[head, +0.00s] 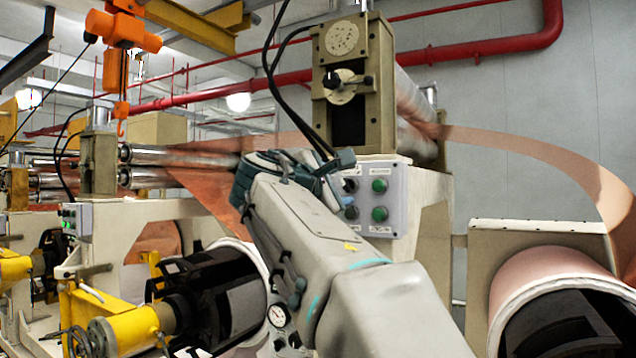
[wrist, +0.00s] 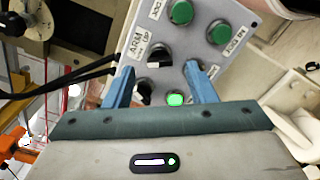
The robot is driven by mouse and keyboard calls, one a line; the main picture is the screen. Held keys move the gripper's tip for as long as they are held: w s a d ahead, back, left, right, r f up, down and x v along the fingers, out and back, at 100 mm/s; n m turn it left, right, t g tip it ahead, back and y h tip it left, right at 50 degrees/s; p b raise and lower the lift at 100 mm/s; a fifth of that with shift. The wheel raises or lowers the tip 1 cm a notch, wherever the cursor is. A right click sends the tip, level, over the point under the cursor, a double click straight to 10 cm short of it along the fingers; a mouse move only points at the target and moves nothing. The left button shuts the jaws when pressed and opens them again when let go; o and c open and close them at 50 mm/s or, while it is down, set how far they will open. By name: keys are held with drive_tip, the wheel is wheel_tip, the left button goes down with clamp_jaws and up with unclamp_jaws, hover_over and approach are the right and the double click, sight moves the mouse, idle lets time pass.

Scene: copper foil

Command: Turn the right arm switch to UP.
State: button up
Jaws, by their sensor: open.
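A grey control box (head: 398,210) is on the front of the right machine. In the head view it shows black knobs (head: 351,212) and green buttons (head: 379,185); my arm hides its left part. In the wrist view, a black switch knob (wrist: 160,58) sits beside a label reading ARM UP (wrist: 138,45). A second black knob (wrist: 143,92) is close to the left finger, and a lit green lamp (wrist: 175,99) is between the fingers. My gripper (wrist: 163,78) is open and empty, facing the box. I cannot tell whether a finger touches a knob.
Black cables (wrist: 75,85) run close to the left finger in the wrist view. A copper roll (head: 550,280) is at the lower right, and a black roll core (head: 225,300) lies left of my arm. A similar box (head: 75,220) is on the left machine.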

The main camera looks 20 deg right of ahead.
sight(348, 185)
drive_tip(key=shift+x, duration=1.25)
drive_tip(key=c, duration=1)
